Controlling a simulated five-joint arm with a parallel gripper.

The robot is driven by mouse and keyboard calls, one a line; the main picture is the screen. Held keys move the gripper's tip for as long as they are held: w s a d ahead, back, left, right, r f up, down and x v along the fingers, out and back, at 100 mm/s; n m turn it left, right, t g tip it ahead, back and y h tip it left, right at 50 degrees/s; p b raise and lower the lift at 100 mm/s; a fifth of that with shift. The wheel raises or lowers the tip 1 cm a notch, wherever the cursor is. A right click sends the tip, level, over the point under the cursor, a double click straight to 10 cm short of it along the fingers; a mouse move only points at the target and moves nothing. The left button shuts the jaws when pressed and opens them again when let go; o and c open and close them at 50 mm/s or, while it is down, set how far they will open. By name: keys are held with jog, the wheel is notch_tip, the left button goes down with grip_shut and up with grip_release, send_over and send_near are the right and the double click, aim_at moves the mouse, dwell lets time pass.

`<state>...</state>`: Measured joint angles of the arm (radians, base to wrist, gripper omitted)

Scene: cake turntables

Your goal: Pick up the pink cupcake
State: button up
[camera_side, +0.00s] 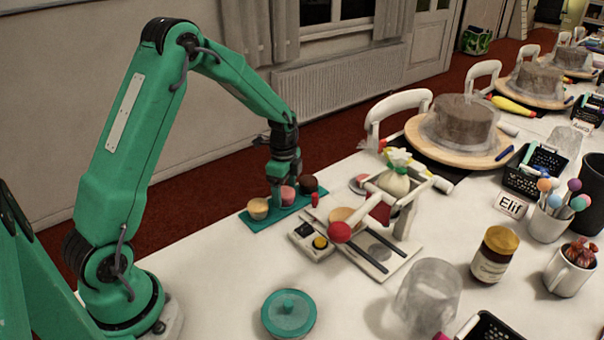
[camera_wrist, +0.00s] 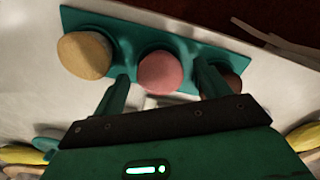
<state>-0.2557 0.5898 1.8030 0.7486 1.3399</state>
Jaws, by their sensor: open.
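The pink cupcake (camera_side: 287,196) stands in the middle of a teal tray (camera_side: 270,218), between a yellow cupcake (camera_side: 258,208) on the left and a dark brown one (camera_side: 308,184) on the right. My gripper (camera_side: 283,184) points down at the tray, its fingers close to the pink cupcake and partly covering it. In the wrist view the pink cupcake (camera_wrist: 160,72) shows between and just beyond the two open fingers of my gripper (camera_wrist: 163,85). The right finger partly hides the brown cupcake (camera_wrist: 232,80). The yellow cupcake (camera_wrist: 84,55) is left of the left finger.
A small device with a yellow button (camera_side: 320,242) and a stand with a red ball (camera_side: 340,232) are right of the tray. A teal lidded bowl (camera_side: 288,314) sits at the front.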

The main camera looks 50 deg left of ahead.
aim_at(285, 191)
dwell(0.4)
jog(key=c, duration=1)
jog(key=shift+r, duration=0.1)
jog(key=shift+c, duration=0.3)
jog(key=shift+r, duration=0.75)
notch_tip(285, 191, up, 2)
jog(key=shift+r, duration=0.1)
jog(key=s+d+r, duration=0.3)
jog(key=d+r, duration=0.4)
jog(key=d, duration=0.4)
jog(key=shift+s, duration=0.15)
jog(key=shift+d, duration=0.1)
